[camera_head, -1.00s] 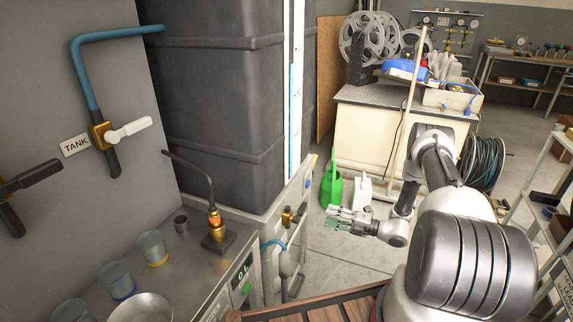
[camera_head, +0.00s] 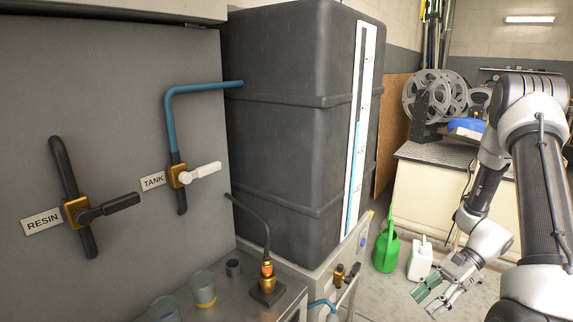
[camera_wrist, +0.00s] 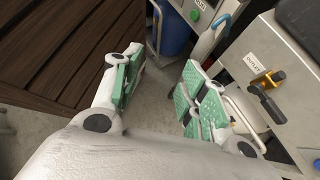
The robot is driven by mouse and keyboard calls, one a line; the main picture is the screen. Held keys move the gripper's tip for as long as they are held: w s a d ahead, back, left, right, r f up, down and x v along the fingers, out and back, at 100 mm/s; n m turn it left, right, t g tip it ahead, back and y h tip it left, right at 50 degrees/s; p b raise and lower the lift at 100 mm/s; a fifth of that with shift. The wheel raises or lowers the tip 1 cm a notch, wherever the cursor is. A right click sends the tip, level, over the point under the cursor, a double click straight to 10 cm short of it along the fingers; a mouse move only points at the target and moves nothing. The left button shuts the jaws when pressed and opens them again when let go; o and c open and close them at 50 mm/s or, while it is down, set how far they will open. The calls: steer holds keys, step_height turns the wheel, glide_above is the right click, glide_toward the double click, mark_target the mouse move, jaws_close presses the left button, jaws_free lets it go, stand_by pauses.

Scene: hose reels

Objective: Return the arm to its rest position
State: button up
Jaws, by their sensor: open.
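My gripper (camera_head: 436,297) is at the lower right of the head view, on my bent arm. It is open and empty, with green pads on its fingers. In the wrist view my gripper (camera_wrist: 158,95) shows its two fingers spread apart, with bare floor between them. In the head view it is in front of the white jug and the green watering can, and holds neither. My upper arm rises at the right edge.
A dark tank (camera_head: 290,130) stands behind the steel counter. The TANK valve (camera_head: 180,176) and RESIN valve (camera_head: 76,212) are on the left panel. A green watering can (camera_head: 386,250) and white jug (camera_head: 420,262) stand on the floor. Brown wooden slats (camera_wrist: 70,50) are left in the wrist view.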

steer(key=s+r+n+t+h, duration=0.2)
steer(key=s+r+n+h, duration=0.1)
steer(key=r, duration=0.8)
steer(key=s+r+n+t+h, duration=0.3)
steer(key=s+r+n, duration=0.2)
steer(key=r, duration=0.5)
steer(key=s+r+n+t+h, duration=0.2)
steer(key=s+r+n+h, duration=0.2)
steer(key=r+n, duration=0.4)
step_height(320, 180, up, 4)
steer(key=shift+s+a+f+t, duration=0.15)
steer(key=shift+s+t, duration=0.05)
steer(key=shift+t, duration=0.2)
